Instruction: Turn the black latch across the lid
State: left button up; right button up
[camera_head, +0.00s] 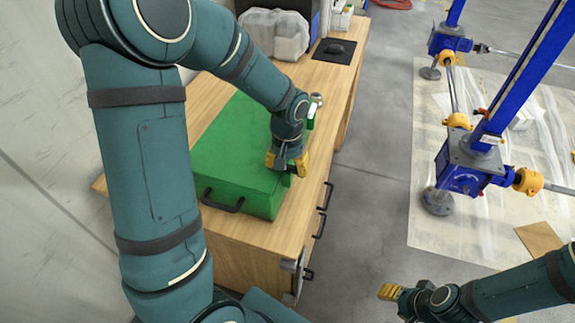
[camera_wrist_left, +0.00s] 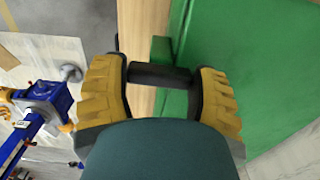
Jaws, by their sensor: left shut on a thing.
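A green case with a flat green lid (camera_head: 222,150) lies on the wooden workbench. My left gripper (camera_head: 287,163) is at the right edge of the lid. In the left wrist view its yellow fingers (camera_wrist_left: 162,92) are shut on the short black latch (camera_wrist_left: 160,75), one finger at each end. The green lid (camera_wrist_left: 262,70) fills the right of that view, with a small green block beside the latch. In the head view the gripper mostly hides the latch. My right gripper (camera_head: 391,292) is away from the case, over the floor; its finger gap does not show clearly.
A black handle (camera_head: 222,201) is on the case's near side. The wooden workbench (camera_head: 262,237) has drawer handles on its right side. Blue screw jacks (camera_head: 462,166) stand to the right.

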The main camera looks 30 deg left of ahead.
dwell(0.5)
pick_arm(q)
jog(key=o, duration=1.2)
notch_tip(320, 180, up, 12)
jog(key=shift+r, duration=0.1)
